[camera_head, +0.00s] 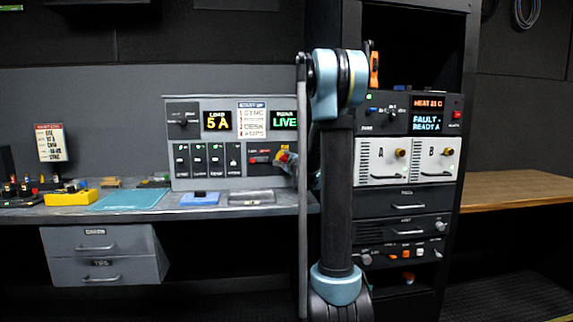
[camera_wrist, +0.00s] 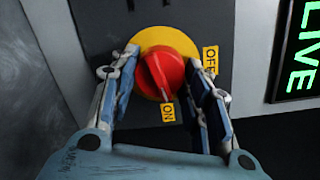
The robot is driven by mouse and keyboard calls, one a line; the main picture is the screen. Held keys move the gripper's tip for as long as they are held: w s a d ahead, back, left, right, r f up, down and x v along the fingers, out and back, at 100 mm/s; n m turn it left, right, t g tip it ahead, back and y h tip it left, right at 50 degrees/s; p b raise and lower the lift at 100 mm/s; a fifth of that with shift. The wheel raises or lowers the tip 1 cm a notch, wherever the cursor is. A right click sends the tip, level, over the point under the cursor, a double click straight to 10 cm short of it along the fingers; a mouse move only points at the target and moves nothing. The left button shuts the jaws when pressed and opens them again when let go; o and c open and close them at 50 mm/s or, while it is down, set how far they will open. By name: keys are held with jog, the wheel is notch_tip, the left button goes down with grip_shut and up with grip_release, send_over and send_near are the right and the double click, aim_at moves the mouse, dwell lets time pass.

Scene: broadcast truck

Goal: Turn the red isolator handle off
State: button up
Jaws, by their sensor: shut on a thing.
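The red isolator handle (camera_wrist: 163,70) sits on a round yellow plate (camera_wrist: 152,37) on a dark panel, in the middle of the wrist view. Its ridge points down toward the yellow ON label (camera_wrist: 168,112); the yellow OFF label (camera_wrist: 210,60) is to the right. My gripper (camera_wrist: 161,62) has one finger on each side of the handle and is shut on it. The fingers partly cover the yellow plate's sides. In the head view the isolator (camera_head: 282,156) shows at the right end of the grey control panel (camera_head: 208,184), partly hidden by my arm and gripper.
A lit LIVE display (camera_wrist: 301,48) is close right of the isolator. The bench below holds a blue pad (camera_head: 200,199), a grey tray (camera_head: 251,197) and a teal mat (camera_head: 130,199). A tall black equipment rack (camera_head: 447,200) stands right of my arm.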

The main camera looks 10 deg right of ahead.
jog(key=n, duration=0.4)
jog(key=shift+a+g, duration=0.25)
jog(key=shift+g, duration=0.05)
jog(key=n, duration=0.3)
jog(key=shift+a+n+h, duration=0.1)
jog(key=shift+n+h, duration=0.2)
jog(key=shift+n, duration=0.1)
jog(key=n, duration=0.3)
jog(key=shift+n+g+h, duration=0.3)
jog(key=shift+n, duration=0.1)
jog(key=shift+n+h, duration=0.3)
jog(key=shift+n, duration=1)
jog(key=shift+r, duration=0.1)
jog(key=o, duration=1.1)
jog(key=shift+s+r, duration=0.2)
jog(key=shift+s, duration=1.75)
jog(key=shift+s+r, duration=0.2)
jog(key=shift+s, duration=1.8)
jog(key=shift+s+r, duration=0.2)
jog(key=shift+s, duration=1.75)
